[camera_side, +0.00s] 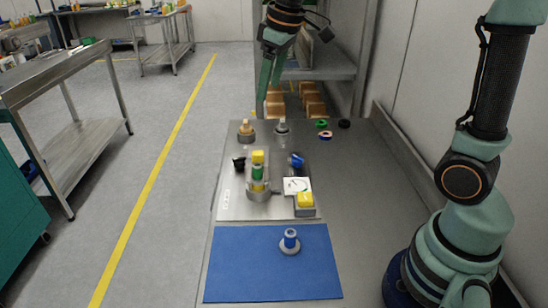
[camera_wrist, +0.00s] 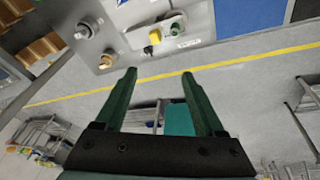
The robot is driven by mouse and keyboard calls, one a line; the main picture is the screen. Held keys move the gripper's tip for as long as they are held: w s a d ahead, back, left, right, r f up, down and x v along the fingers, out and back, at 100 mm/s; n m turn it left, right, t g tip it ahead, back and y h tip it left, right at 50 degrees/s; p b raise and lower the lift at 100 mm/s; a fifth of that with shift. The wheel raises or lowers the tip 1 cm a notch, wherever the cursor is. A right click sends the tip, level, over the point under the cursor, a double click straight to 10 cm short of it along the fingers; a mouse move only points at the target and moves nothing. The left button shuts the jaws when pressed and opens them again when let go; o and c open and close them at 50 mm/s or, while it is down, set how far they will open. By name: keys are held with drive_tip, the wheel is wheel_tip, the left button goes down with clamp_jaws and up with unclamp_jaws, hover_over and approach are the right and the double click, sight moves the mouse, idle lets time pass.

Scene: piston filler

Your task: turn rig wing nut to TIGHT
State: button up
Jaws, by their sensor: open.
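My gripper (camera_side: 268,102) is open and empty, above the far left part of the steel rig plate (camera_side: 233,207). I cannot tell for certain which part is the wing nut. A blue winged part (camera_side: 297,160) stands right of the yellow and green cylinder (camera_side: 258,172), behind a white marked dial card (camera_side: 297,185). A small black knob (camera_side: 239,163) is left of the cylinder. The TIGHT mark is too small to read.
A brass fitting (camera_side: 246,132) and a grey fitting (camera_side: 282,127) stand at the plate's far end. A yellow block (camera_side: 305,201) is at its near right. A blue mat (camera_side: 240,270) holds a blue-topped part (camera_side: 290,240). Small rings (camera_side: 323,129) lie far right.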

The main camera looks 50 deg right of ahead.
drive_tip(key=shift+s+r, duration=0.1)
drive_tip(key=shift+s, duration=0.45)
drive_tip(key=n+g, duration=0.3)
drive_tip(key=n, duration=0.2)
hover_over(239, 160)
wheel_tip(239, 160, down, 16)
wheel_tip(239, 160, down, 12)
drive_tip(key=shift+a+r, duration=0.1)
drive_tip(key=shift+r, duration=0.1)
clamp_jaws()
